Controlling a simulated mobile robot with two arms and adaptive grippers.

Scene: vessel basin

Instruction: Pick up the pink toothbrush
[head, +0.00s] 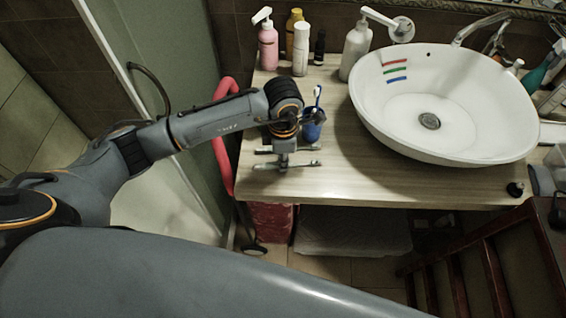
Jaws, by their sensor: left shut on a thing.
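My left gripper (287,163) is over the front left part of the wooden counter (345,170), beside the blue cup. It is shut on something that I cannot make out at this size. The blue cup (312,129) stands just behind and to the right of the gripper, partly covered by it. At least one toothbrush (317,95) with a pale head and blue colouring sticks up from the cup. I cannot pick out any pink toothbrush. My right gripper is not in view.
A white basin (460,125) with red, green and blue stripes inside fills the counter's right side. A pink pump bottle (268,48), yellow bottle (293,30), white can (300,50) and white pump bottle (356,50) stand behind. The counter's front middle is bare.

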